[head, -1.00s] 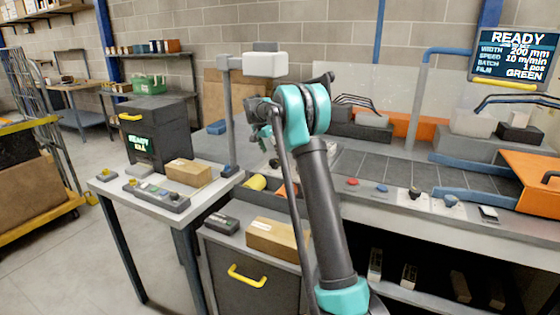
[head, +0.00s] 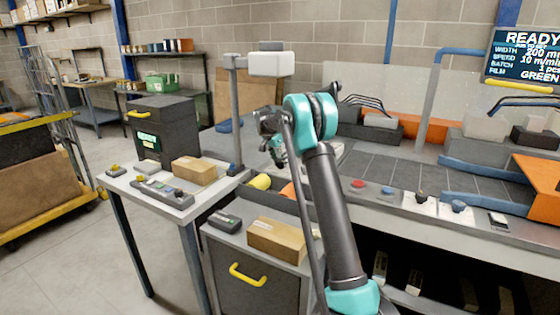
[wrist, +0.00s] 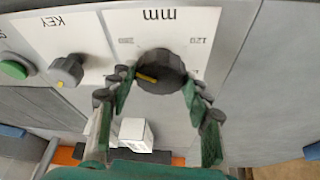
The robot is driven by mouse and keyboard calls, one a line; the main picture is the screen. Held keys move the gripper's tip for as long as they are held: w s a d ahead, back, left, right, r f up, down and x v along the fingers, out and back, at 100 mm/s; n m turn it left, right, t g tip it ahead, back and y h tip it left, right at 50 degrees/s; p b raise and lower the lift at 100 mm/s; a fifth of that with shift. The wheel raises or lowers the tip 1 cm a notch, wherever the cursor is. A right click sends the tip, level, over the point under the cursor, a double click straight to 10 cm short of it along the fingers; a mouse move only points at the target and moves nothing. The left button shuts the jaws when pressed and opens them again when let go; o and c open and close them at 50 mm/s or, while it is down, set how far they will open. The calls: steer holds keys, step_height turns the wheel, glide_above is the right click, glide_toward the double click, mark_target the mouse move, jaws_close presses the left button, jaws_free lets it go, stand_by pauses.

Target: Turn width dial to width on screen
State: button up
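The width dial (wrist: 165,72) is a dark round knob with a yellow pointer mark, on a white plate marked "mm". In the wrist view its pointer faces left; two numbers, apparently 200 and 120, stand beyond it at left and right. My gripper (wrist: 160,98) is open, its green fingers on either side of the dial; I cannot tell whether they touch it. In the head view my gripper (head: 277,150) hangs over the panel and the dial cannot be made out. The screen (head: 525,55) at upper right reads READY, width 200 mm, its right edge cut off.
A key switch (wrist: 67,69) and a green button (wrist: 14,69) sit beside the dial. A white block (wrist: 136,134) lies nearby. Red (head: 357,184) and blue (head: 388,190) buttons line the bench's front edge. A cardboard box (head: 277,239) stands on the drawer unit.

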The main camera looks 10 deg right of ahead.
steer(key=c, duration=0.4)
steer(key=n+y, duration=0.1)
steer(key=n, duration=0.1)
steer(key=n+t, duration=0.1)
steer(key=n, duration=0.2)
steer(key=shift+s+d+y, duration=0.1)
steer(key=shift+d+y, duration=0.05)
steer(key=shift+y, duration=0.25)
steer(key=n+y, duration=0.1)
steer(key=n, duration=0.2)
steer(key=n+y, duration=0.1)
steer(key=n, duration=0.2)
steer(key=shift+d+n+t, duration=0.15)
steer(key=shift+n+t, duration=0.15)
steer(key=shift+n, duration=0.1)
steer(key=n+y, duration=0.1)
steer(key=n, duration=0.2)
steer(key=n+y, duration=0.1)
steer(key=n, duration=0.2)
steer(key=shift+d+g+y, duration=0.15)
steer(key=shift+g+y, duration=0.25)
steer(key=n+g, duration=0.1)
steer(key=n, duration=0.2)
steer(key=n+y, duration=0.1)
steer(key=n, duration=0.1)
steer(key=shift+d+n+g, duration=0.1)
steer(key=shift+n+g, duration=0.3)
